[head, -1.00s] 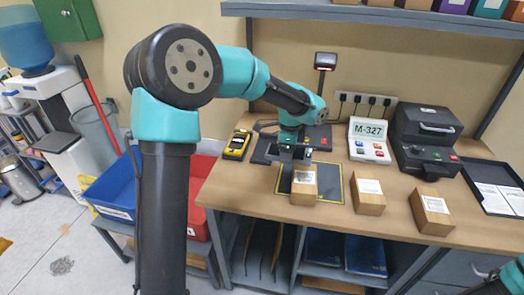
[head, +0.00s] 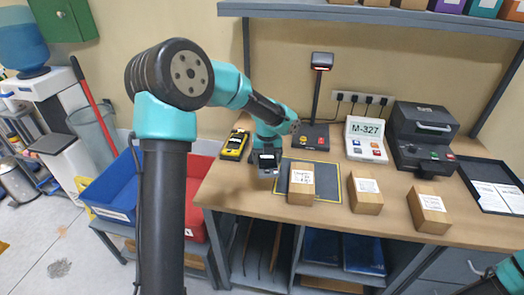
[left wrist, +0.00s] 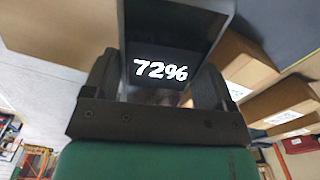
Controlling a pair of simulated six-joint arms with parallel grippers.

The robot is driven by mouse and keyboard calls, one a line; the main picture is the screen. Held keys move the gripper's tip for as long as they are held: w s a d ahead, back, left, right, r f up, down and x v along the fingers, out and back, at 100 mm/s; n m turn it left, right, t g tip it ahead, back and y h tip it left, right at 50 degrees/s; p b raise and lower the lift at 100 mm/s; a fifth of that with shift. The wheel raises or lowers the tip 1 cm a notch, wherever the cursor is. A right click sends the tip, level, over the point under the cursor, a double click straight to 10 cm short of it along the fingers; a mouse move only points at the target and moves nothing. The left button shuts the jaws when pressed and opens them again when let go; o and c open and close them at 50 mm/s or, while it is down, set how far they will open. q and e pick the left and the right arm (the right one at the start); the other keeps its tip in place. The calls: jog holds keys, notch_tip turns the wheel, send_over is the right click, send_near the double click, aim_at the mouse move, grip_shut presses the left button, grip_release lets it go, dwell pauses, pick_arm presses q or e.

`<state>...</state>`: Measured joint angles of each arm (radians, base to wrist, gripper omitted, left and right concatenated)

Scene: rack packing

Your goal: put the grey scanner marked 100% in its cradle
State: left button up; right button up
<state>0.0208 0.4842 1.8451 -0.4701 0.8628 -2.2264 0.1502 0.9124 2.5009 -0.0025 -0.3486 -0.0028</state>
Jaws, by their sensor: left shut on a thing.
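My left gripper (head: 268,158) is shut on a dark grey scanner (head: 268,163), just left of the dark mat on the bench. In the left wrist view the scanner (left wrist: 170,40) sits between the fingers, and its lit screen reads 72%, not 100%. I cannot make out a scanner marked 100%. No cradle shows clearly; my left arm and gripper hide part of the bench behind them. My right gripper is out of view; only a piece of that arm shows at the bottom right.
A yellow and black device (head: 235,145) lies left of my gripper. Boxes (head: 301,185) (head: 365,194) (head: 429,211) stand along the front. Behind are a lamp stand (head: 322,90), an M-327 display (head: 367,128) and a black machine (head: 424,135). A black tray (head: 464,172) lies at right.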

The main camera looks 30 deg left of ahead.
pick_arm(q)
jog(key=shift+a+f+m, duration=0.35)
jog(key=shift+a+m, duration=0.05)
jog(key=shift+m, duration=0.4)
jog(key=shift+a+f+m, duration=0.35)
jog(key=shift+a+m, duration=0.05)
jog(key=shift+m, duration=0.4)
jog(key=w+a, duration=0.2)
jog(key=w, duration=0.2)
jog(key=w+a+f, duration=0.1)
jog(key=w+a, duration=0.2)
jog(key=w, duration=0.1)
jog(key=w+a, duration=0.3)
jog(key=w, duration=0.2)
jog(key=shift+w+f, duration=0.1)
jog(key=shift+f, duration=0.1)
jog(key=shift+w+a, duration=0.1)
jog(key=shift+w+a+f, duration=0.1)
jog(key=shift+f, duration=1.7)
jog(key=shift+f, duration=0.15)
